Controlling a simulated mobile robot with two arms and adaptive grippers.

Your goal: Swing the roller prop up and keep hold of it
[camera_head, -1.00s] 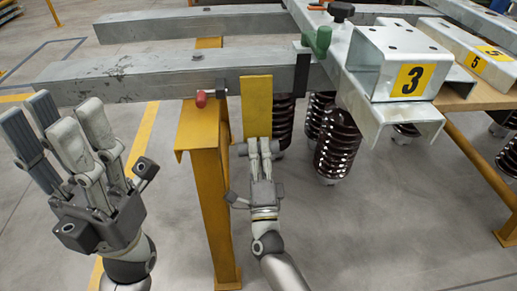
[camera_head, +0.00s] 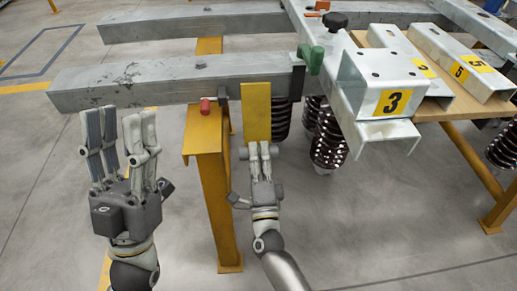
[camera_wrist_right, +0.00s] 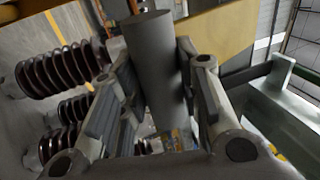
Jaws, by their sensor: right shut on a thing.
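The roller prop is a flat yellow arm (camera_head: 257,108) hanging upright at the side of the near grey beam, with a grey roller at its lower end. In the right wrist view the roller (camera_wrist_right: 157,75) is a grey cylinder between my finger pads, with the yellow arm behind it. My right gripper (camera_head: 260,150) comes from below and is shut on the roller, whose ends show beside the fingers. My left gripper (camera_head: 117,115) is open and empty, fingers up, in front of the beam's left part and clear of the prop.
The near beam (camera_head: 140,82) rests on a yellow post (camera_head: 213,190) just left of the prop. A bracket marked 3 (camera_head: 378,75) and dark ribbed insulators (camera_head: 328,142) are to the right. Grey floor lies open below.

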